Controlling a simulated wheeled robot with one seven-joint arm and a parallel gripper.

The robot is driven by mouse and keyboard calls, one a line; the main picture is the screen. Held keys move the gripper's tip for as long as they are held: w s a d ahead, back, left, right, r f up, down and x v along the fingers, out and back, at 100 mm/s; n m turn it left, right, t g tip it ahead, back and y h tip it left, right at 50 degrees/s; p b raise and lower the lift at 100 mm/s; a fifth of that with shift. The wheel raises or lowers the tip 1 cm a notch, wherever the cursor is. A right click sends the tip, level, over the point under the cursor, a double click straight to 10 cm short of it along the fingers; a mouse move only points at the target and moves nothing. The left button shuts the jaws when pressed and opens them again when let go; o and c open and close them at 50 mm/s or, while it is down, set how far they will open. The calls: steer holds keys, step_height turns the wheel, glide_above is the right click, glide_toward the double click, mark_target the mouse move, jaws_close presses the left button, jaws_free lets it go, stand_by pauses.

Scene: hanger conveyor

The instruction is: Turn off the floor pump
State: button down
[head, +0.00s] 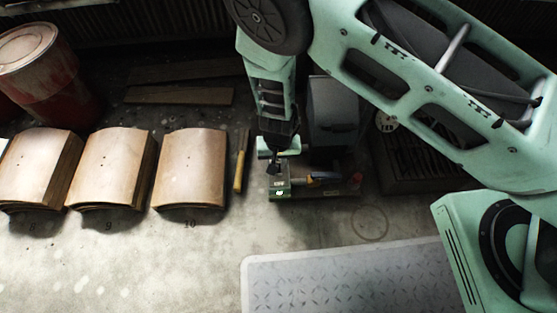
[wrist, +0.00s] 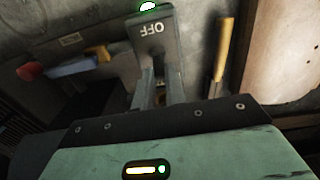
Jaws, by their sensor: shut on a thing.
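The floor pump (head: 316,190) is a low dark unit on the floor at the middle of the head view. At its left end is a switch box (head: 279,188) marked OFF, with a green light lit on it. In the wrist view the switch box (wrist: 155,38) stands upside down, just beyond my fingertips, its light at the top edge. My gripper (head: 275,166) points down over this box. In the wrist view my gripper (wrist: 160,84) has its fingers close together against the box. It is shut on a part there, whose shape the fingers mostly hide.
An orange-ended handle (wrist: 95,54) and a red knob (wrist: 30,70) sit beside the switch box. A yellow-handled tool (head: 240,172) lies left of the pump. Stacks of curved panels (head: 190,170) stand farther left. A grey plate (head: 350,282) lies in front; floor is clear between.

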mark_target(278, 172)
steer(key=shift+s+t+b, duration=0.15)
steer(key=shift+t+b, duration=0.15)
steer(key=shift+b, duration=0.05)
steer(key=shift+s+f+t+b, duration=0.1)
steer(key=shift+s+t+b, duration=0.5)
steer(key=shift+t+b, duration=0.6)
steer(key=shift+s+t+b, duration=0.45)
steer(key=shift+s+t, duration=0.2)
steer(key=shift+t, duration=0.35)
steer(key=shift+s+a+f+t, duration=0.1)
steer(key=shift+s+t, duration=0.45)
steer(key=shift+t, duration=0.65)
steer(key=shift+s+f+t, duration=0.15)
steer(key=shift+s+t, duration=0.05)
steer(key=shift+t, duration=0.45)
steer(key=shift+s+f+t, duration=0.15)
steer(key=shift+s+t, duration=0.05)
steer(key=shift+t, duration=0.45)
